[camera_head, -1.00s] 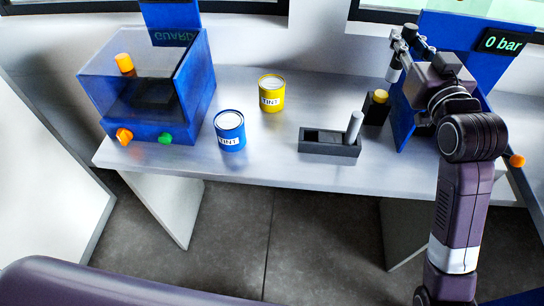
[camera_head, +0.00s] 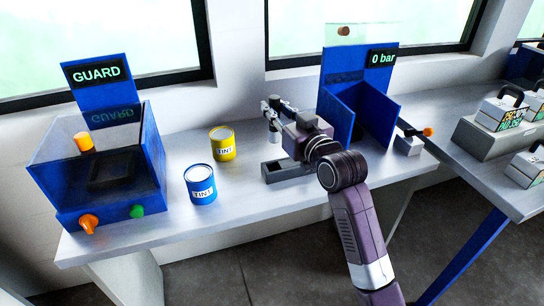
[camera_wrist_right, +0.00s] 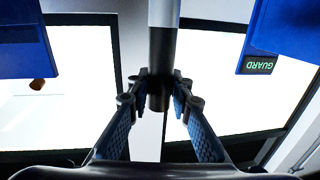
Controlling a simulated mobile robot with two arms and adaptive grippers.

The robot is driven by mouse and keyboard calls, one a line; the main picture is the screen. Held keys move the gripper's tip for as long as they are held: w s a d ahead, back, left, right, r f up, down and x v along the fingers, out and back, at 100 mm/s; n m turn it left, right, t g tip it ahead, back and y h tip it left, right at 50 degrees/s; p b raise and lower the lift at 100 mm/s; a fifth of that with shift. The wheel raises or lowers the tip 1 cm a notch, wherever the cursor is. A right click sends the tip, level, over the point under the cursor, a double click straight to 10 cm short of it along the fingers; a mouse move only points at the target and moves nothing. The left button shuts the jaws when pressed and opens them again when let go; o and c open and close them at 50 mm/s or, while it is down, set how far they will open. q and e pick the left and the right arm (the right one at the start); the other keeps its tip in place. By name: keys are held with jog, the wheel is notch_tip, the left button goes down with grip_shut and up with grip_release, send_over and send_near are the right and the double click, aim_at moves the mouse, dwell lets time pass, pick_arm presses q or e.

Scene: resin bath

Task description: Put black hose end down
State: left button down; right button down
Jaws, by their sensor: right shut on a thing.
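My right gripper (camera_head: 272,106) is above the grey tray (camera_head: 290,171) on the bench, left of the blue "0 bar" stand. In the right wrist view its fingers (camera_wrist_right: 158,92) are shut around the dark end of a pale and grey cylinder, seemingly the black hose end (camera_wrist_right: 162,50), which runs to the top edge. In the head view a pale upright part shows below the gripper; I cannot tell whether it is the held piece or a cylinder in the tray. My left gripper is not in view.
The blue "0 bar" stand (camera_head: 376,98) rises right of my gripper. A yellow tint can (camera_head: 222,147) and a blue one (camera_head: 201,187) stand left of the tray. The blue guard box (camera_head: 60,190) is at the far left. Bare bench (camera_head: 235,202) shows in front of the cans.

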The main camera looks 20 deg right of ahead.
aim_at(276, 139)
notch_tip(276, 139, down, 8)
jog(key=shift+s+a+r, duration=0.1)
jog(key=shift+r, duration=0.05)
jog(key=shift+f, duration=0.3)
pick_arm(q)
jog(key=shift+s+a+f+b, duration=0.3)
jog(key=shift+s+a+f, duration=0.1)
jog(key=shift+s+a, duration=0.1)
pick_arm(e)
jog(key=shift+f, duration=2.2)
jog(key=shift+f, duration=0.2)
jog(key=c, duration=1.7)
grip_release()
jog(key=shift+c, duration=0.2)
jog(key=shift+r, duration=0.15)
pick_arm(q)
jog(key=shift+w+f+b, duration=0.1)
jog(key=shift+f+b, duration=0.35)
jog(key=shift+b, duration=0.05)
pick_arm(e)
jog(key=s+d, duration=0.2)
jog(key=s, duration=0.9)
jog(key=shift+s+d, duration=0.15)
jog(key=shift+s, duration=0.25)
